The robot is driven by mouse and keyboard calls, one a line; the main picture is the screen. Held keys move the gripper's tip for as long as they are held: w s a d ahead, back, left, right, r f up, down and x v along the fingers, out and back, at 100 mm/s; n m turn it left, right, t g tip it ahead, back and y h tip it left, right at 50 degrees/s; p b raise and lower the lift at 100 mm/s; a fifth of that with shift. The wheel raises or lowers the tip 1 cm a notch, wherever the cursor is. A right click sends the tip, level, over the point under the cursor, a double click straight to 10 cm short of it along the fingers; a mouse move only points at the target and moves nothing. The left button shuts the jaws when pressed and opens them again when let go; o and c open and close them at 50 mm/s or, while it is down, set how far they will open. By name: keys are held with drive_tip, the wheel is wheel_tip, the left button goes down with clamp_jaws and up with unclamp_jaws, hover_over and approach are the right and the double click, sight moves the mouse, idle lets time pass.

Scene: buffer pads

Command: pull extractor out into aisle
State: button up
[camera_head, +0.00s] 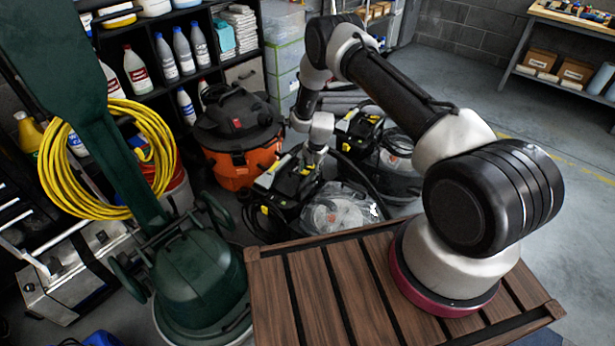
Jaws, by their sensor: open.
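Two black machines with yellow parts and clear domes, which look like extractors, stand on the floor beyond my wooden deck. The nearer extractor (335,212) has its clear dome facing me and its black body to the left. The farther extractor (396,158) stands behind it to the right, partly hidden by my arm. My gripper (312,160) points down at the upper rear of the nearer extractor, close to its black and yellow top. It is open. The fingers are small and dark against the machine, so I cannot tell whether they touch it or surround a handle.
An orange and black shop vacuum (238,140) stands close left of the nearer extractor. A green floor machine (200,275) with a yellow cord (60,165) stands at front left. Bottle shelves (150,60) line the back left. Open floor (540,150) lies to the right, before a workbench (570,20).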

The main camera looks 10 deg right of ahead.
sight(307, 178)
drive_tip(key=f, duration=0.5)
drive_tip(key=shift+w+a+f, duration=0.1)
drive_tip(key=shift+w+a, duration=0.25)
drive_tip(key=shift+a, duration=0.05)
drive_tip(key=shift+c, duration=0.2)
clamp_jaws()
